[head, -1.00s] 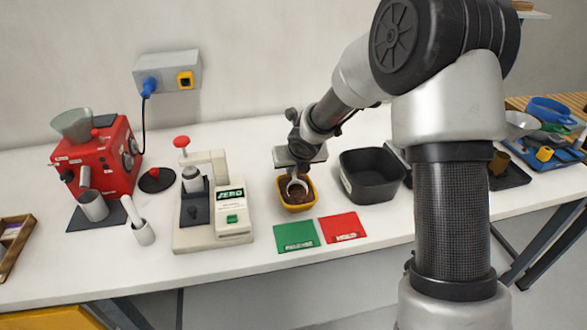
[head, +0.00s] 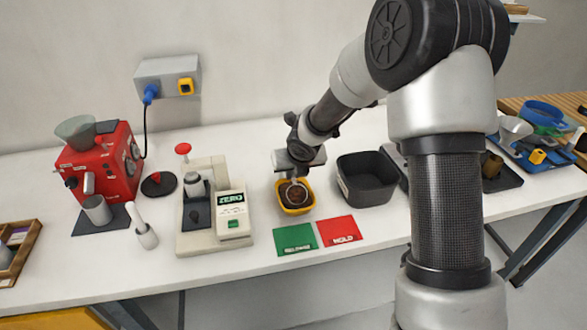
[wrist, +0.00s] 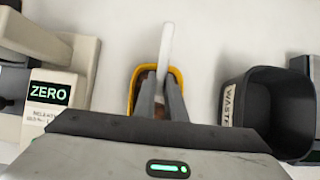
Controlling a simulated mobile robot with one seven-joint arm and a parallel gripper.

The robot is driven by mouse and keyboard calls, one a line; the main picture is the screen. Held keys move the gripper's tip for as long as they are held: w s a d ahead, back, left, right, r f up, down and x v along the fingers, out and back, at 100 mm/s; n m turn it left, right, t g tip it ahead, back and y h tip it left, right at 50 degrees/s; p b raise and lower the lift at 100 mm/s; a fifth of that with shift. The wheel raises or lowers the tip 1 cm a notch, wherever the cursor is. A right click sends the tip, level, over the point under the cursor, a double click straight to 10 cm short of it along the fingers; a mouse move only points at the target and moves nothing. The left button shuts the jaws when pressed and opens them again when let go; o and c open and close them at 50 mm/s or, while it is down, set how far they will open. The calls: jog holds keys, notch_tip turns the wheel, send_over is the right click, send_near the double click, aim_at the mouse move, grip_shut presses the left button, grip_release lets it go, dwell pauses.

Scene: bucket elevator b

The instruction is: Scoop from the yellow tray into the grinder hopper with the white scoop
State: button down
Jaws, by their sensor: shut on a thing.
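The yellow tray (head: 296,211) stands on the white bench in the middle and holds dark brown contents. My gripper (head: 293,179) is directly over it, pointing down. In the wrist view my gripper (wrist: 161,88) is shut on the white scoop (wrist: 166,45), whose pale length reaches past the fingertips and over the rim of the yellow tray (wrist: 131,92). The scoop's bowl is hard to make out, and I cannot tell how much it holds. The grinder hopper (head: 75,128) is a grey translucent funnel on top of the red grinder (head: 112,170) at the far left.
A scale with a ZERO display (head: 231,205) stands between grinder and tray. A black waste bin (head: 368,180) is close right of the tray. Green (head: 295,239) and red (head: 339,230) mats lie in front.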

jog(key=shift+r+p, duration=0.4)
jog(key=shift+p, duration=0.2)
jog(key=r+p, duration=0.1)
jog(key=p, duration=0.2)
jog(key=w+r+g+p, duration=0.1)
jog(key=p, duration=0.2)
jog(key=shift+a+r+p, duration=0.1)
jog(key=shift+r+p, duration=0.15)
jog(key=shift+p, duration=0.1)
jog(key=shift+w+f+b, duration=0.25)
jog(key=shift+f+b, duration=0.15)
jog(key=shift+b, duration=0.3)
jog(key=shift+w+r+g+b, duration=0.2)
jog(key=shift+g+b, duration=0.1)
jog(key=shift+g, duration=0.1)
jog(key=shift+w+r+g+p, duration=0.1)
jog(key=shift+r+g+p, duration=0.35)
jog(key=shift+r, duration=0.2)
jog(key=shift+w+a+r+g+h+p, duration=0.1)
jog(key=shift+w+r+g+h+p, duration=0.1)
jog(key=shift+g+h+p, duration=0.15)
jog(key=shift+w+a, duration=0.15)
jog(key=shift+w, duration=0.1)
jog(key=shift+w+r+g, duration=0.35)
jog(key=shift+w+g, duration=0.05)
jog(key=shift+g, duration=0.5)
jog(key=shift+r, duration=0.1)
